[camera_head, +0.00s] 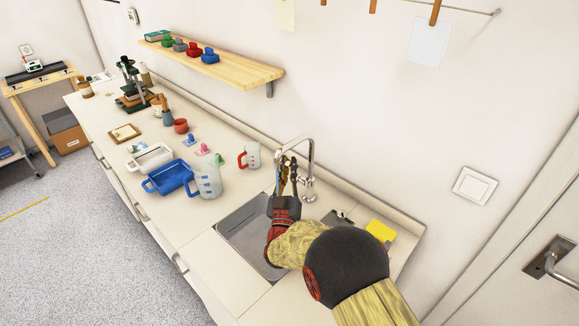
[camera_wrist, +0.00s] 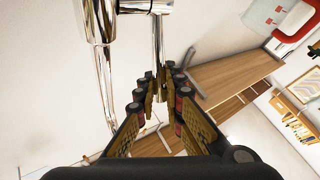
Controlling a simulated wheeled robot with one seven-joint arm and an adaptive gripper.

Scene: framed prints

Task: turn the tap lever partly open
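The chrome tap (camera_head: 309,160) stands at the back of the sink, with a tall arched spout. In the wrist view its chrome body (camera_wrist: 104,20) is large at the upper left. A thin chrome lever (camera_wrist: 157,38) runs down from a chrome collar toward my fingertips. My gripper (camera_head: 287,163) is at the tap, just left of the spout in the head view. In the wrist view my gripper (camera_wrist: 162,82) has its two fingertips close together, with the lever's end at or just beyond the narrow gap. I cannot tell whether the fingers touch it.
The grey sink (camera_head: 240,232) lies below my arm. A red-handled measuring cup (camera_head: 252,156), a clear jug (camera_head: 208,181) and a blue container (camera_head: 168,177) stand to the left. A yellow sponge (camera_head: 381,231) lies at the right. A wooden shelf (camera_head: 225,66) is on the wall above.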

